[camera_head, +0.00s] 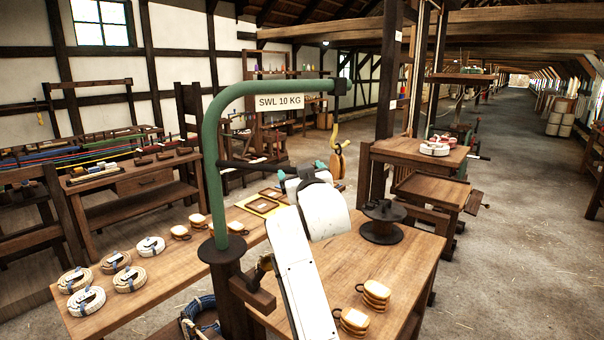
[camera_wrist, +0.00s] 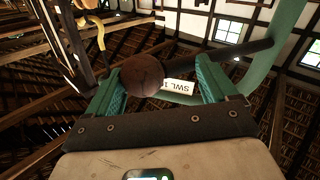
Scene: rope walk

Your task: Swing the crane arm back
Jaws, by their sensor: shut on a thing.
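The crane arm (camera_head: 232,95) is a green bent tube on a dark post (camera_head: 232,290), with a sign reading SWL 10 KG. Its top reaches to the right, and a yellow hook (camera_head: 335,134) with a wooden block (camera_head: 339,160) hangs from its end. A dark handle bar (camera_head: 250,165) sticks out from the upright tube. My gripper (camera_head: 301,168) is at the bar's free end. In the wrist view, its teal fingers are shut on the round brown knob (camera_wrist: 142,76) of the handle bar (camera_wrist: 235,54). The knob's contact sides are partly hidden.
The right bench (camera_head: 400,262) holds a dark spool (camera_head: 382,221) and several wooden blocks (camera_head: 374,294). The left bench (camera_head: 150,290) carries several rope coils (camera_head: 114,262) and more blocks. A wooden stand (camera_head: 415,152) rises behind. Open floor (camera_head: 510,230) lies to the right.

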